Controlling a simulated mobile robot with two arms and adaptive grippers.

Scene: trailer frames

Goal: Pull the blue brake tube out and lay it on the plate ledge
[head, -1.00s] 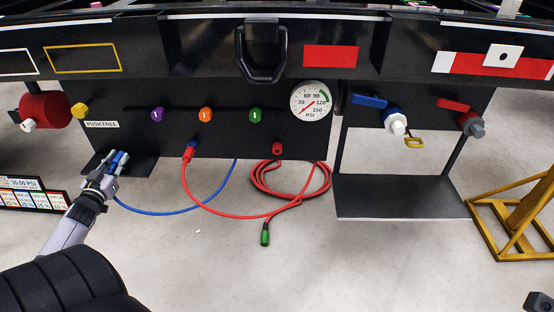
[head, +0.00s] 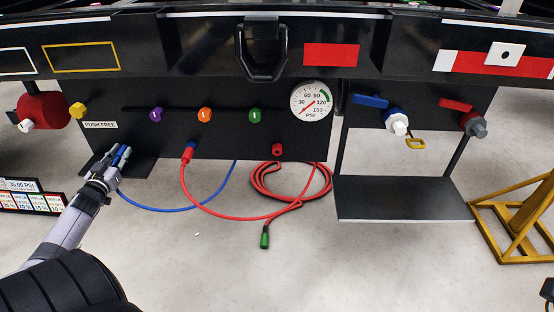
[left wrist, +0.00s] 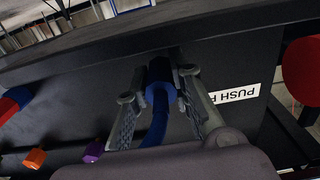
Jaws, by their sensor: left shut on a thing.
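The blue brake tube (head: 175,211) hangs in a low curve between the left side of the black panel and its lower edge near the middle. My left gripper (head: 117,160) is shut on its left end, close in front of the panel and over a small dark ledge (head: 140,166). In the left wrist view the tube's blue end (left wrist: 160,72) sits between the two fingers of my left gripper (left wrist: 160,90). Its tip is close to the dark panel; I cannot tell whether it touches.
Purple (head: 157,114), orange (head: 205,114) and green (head: 254,115) knobs stick out above. A wide dark shelf (head: 400,198) hangs at right, beside a yellow stand (head: 520,222).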

